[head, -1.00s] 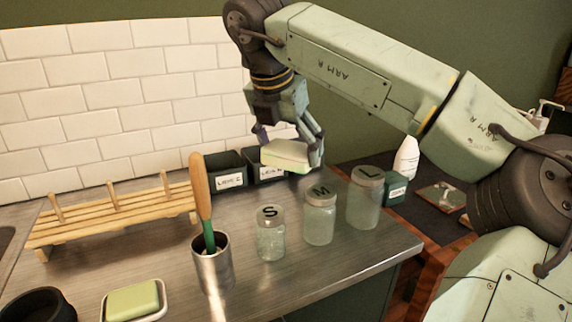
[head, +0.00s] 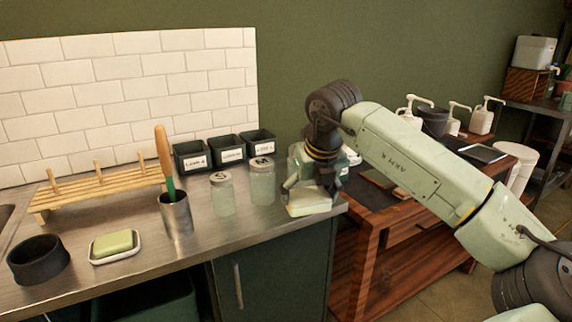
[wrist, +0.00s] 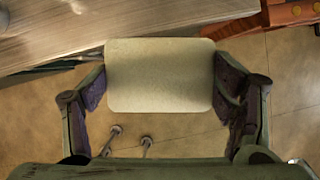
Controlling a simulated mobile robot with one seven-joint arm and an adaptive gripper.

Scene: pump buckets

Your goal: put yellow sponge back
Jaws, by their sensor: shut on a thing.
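My gripper (head: 309,190) is shut on a pale yellow sponge (head: 309,207), a rounded block. The sponge is held at the right end of the steel counter (head: 225,240), in front of the jars. In the wrist view the sponge (wrist: 160,88) sits level between both fingers of my gripper (wrist: 160,82). There it appears over the brown floor, just past the counter edge (wrist: 60,45). A white dish (head: 92,258) on the counter holds a green block (head: 113,243).
A metal cup (head: 176,215) holds a wooden-handled brush. A slatted rack (head: 100,190), labelled dark bins (head: 228,152) and a black bowl (head: 38,262) share the counter. A wooden table (head: 375,230) stands to the right.

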